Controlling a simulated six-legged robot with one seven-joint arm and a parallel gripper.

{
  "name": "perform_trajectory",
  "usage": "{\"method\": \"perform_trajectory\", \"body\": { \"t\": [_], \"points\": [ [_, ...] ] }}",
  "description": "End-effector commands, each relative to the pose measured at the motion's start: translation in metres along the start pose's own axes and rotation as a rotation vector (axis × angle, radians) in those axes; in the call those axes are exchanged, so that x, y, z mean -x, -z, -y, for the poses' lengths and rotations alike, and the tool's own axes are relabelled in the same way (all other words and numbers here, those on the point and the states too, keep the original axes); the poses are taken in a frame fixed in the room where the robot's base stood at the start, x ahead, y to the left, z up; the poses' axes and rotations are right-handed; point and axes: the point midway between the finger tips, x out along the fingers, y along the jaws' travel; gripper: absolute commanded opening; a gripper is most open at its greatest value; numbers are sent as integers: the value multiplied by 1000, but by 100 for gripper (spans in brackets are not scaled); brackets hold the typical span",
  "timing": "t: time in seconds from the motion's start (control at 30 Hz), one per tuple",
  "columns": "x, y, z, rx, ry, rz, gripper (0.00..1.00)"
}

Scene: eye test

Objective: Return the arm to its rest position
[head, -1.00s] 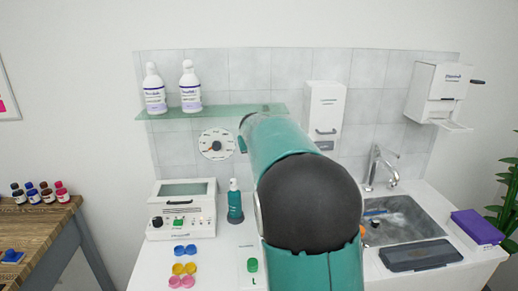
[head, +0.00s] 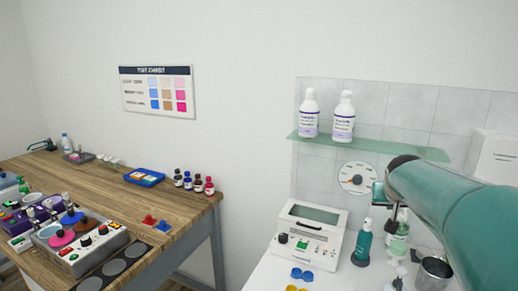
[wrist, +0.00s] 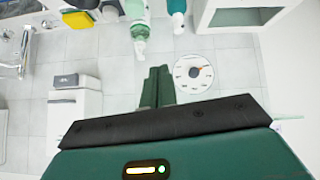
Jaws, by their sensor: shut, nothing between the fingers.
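My arm (head: 455,205) is teal with a dark grey joint and reaches in from the right edge of the head view, in front of the tiled wall. My gripper (wrist: 158,72) shows in the wrist view with its two dark green fingers together and nothing between them. Its tips are near a green-and-white pump bottle (wrist: 138,32) and a round white dial (wrist: 194,74) in that picture; I cannot tell the distance. In the head view the fingers are not clearly visible.
A glass shelf (head: 375,147) with two white bottles (head: 343,118) is on the wall beside my arm. Below are a white device (head: 308,235), a teal bottle (head: 363,243) and a metal cup (head: 434,273). A wooden table (head: 165,207) with stains and trays stands at left.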

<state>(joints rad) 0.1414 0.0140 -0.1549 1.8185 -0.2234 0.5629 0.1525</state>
Motion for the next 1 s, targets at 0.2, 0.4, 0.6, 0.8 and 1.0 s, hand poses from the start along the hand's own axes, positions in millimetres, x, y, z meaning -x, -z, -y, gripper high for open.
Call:
{"method": "perform_trajectory", "body": {
  "t": [0.2, 0.4, 0.6, 0.8, 1.0],
  "points": [
    [63, -60, 34, 33, 90, 60, 0],
    [110, -122, 59, 79, 163, 116, 0],
    [149, -192, 78, 137, 229, 172, 0],
    [174, -257, 89, 194, 279, 220, 0],
    [181, -284, 92, 219, 297, 243, 0]
  ]
}}
